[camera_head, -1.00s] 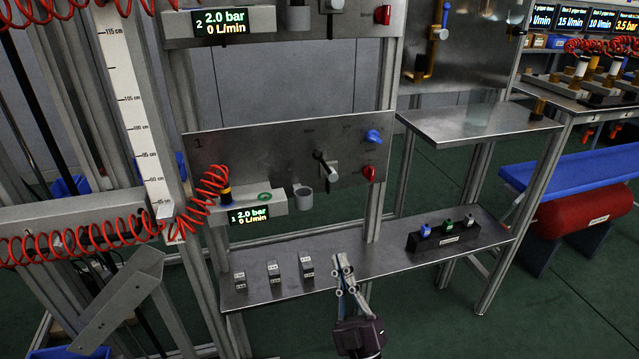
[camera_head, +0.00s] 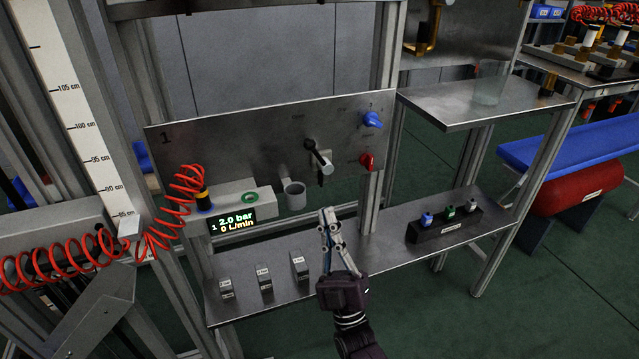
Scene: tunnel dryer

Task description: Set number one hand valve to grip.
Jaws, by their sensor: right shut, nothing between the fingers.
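The number one panel (camera_head: 230,150) is an upright metal plate marked 1. Its hand valve (camera_head: 319,156) has a black-and-light lever that slants down to the right, at the panel's middle right. The labels around the lever are too small to read. A blue knob (camera_head: 372,120) and a red knob (camera_head: 366,161) sit at the panel's right side. My right gripper (camera_head: 326,213) is shut and empty, pointing up below the valve and apart from it in the picture. My left gripper is not in view.
A display (camera_head: 233,221) reads 2.0 bar, 0 L/min. A grey cup (camera_head: 294,195) sticks out below the panel. The lower shelf (camera_head: 380,262) holds several small labelled blocks and a black rack (camera_head: 445,228). A red coiled hose (camera_head: 160,240) hangs at left.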

